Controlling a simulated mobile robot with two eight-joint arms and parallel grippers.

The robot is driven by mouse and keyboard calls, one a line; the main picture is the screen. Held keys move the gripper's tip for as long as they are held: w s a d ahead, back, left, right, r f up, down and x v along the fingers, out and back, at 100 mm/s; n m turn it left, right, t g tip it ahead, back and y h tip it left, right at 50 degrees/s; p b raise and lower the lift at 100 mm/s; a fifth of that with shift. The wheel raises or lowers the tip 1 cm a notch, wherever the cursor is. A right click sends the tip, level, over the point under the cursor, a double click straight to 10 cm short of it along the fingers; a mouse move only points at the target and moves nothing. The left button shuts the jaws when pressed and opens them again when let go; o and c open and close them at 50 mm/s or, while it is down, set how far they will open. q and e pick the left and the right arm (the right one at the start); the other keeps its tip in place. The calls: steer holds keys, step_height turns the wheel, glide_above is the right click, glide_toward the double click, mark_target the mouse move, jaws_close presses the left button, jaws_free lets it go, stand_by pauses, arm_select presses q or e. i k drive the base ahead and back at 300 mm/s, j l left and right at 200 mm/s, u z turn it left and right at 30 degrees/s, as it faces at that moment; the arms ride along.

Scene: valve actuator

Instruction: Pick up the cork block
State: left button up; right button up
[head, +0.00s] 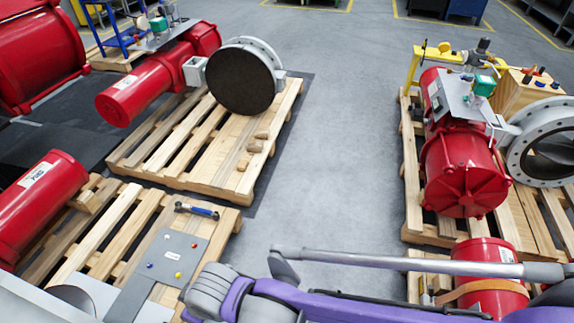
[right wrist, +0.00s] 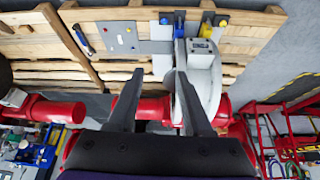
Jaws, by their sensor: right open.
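Several small tan blocks lie on the wooden pallet under the black-faced valve in the head view: one at the back (head: 262,135), one in the middle (head: 255,147) and one nearer (head: 243,165). I cannot tell which of them is the cork block, or whether they are cork or wood. My right gripper (right wrist: 158,76) is open in the right wrist view, its two dark fingers apart. No cork block is clear between or near them. My left gripper is in neither view.
The pallet (head: 190,181) carries a red actuator (head: 150,85) with a round valve (head: 240,80). A nearer pallet holds a grey plate (head: 170,255) and a blue-handled tool (head: 197,210). Another red actuator (head: 462,170) stands at right. Grey floor (head: 340,150) between is clear.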

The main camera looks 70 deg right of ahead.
mark_target(243, 164)
steer(key=z, duration=1.95)
steer(key=i+l, duration=0.2)
steer(key=i, duration=0.35)
steer(key=i+l, duration=0.2)
steer(key=i, duration=0.35)
steer(key=i+l, duration=0.2)
steer(key=i, duration=0.3)
steer(key=i+l+z, duration=0.1)
steer(key=i, duration=0.45)
steer(key=i+l, duration=0.25)
steer(key=i, duration=0.3)
steer(key=i+l, duration=0.15)
steer(key=i, duration=0.4)
